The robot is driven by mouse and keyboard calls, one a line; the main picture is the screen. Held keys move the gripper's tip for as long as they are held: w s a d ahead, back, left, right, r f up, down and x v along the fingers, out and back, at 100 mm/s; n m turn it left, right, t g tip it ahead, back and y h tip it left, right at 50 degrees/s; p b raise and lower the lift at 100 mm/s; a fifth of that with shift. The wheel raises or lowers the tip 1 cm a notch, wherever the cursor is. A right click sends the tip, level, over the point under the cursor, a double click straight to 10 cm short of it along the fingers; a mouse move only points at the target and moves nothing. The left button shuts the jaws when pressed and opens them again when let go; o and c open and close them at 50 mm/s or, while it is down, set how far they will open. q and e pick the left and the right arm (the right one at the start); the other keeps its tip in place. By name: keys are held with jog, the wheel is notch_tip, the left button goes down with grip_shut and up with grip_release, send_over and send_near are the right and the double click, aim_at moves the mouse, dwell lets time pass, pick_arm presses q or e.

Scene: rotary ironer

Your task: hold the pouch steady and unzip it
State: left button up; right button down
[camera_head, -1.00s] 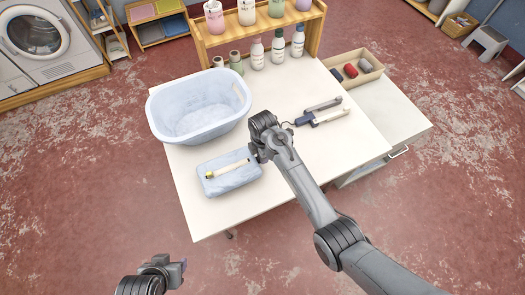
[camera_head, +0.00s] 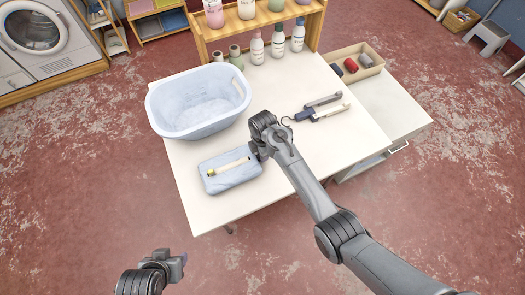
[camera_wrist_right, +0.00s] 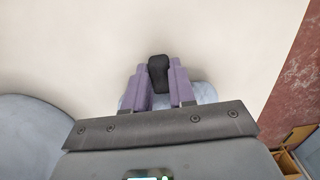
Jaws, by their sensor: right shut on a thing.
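The pale blue pouch (camera_head: 236,180) lies flat near the table's front left. A cream zipper strip (camera_head: 230,167) runs along its top, with a small yellow piece (camera_head: 211,172) at the strip's left end. My right gripper (camera_head: 257,151) is at the pouch's right end. In the right wrist view its purple fingers (camera_wrist_right: 159,80) are shut on a dark tab (camera_wrist_right: 158,68), with the pale blue pouch (camera_wrist_right: 206,92) partly showing behind them. My left gripper (camera_head: 180,262) is off the table's front edge, away from the pouch; its jaw opening is unclear.
A pale blue laundry basket (camera_head: 165,128) stands behind the pouch. A two-armed tool (camera_head: 318,113) lies right of my right gripper. The table's front strip is clear.

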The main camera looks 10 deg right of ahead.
jog(key=shift+f, duration=0.2)
dwell(0.6)
jog(key=c, duration=1.1)
grip_release()
jog(key=shift+r, duration=0.15)
jog(key=shift+r+p, duration=0.15)
jog(key=shift+p, duration=0.4)
grip_shut()
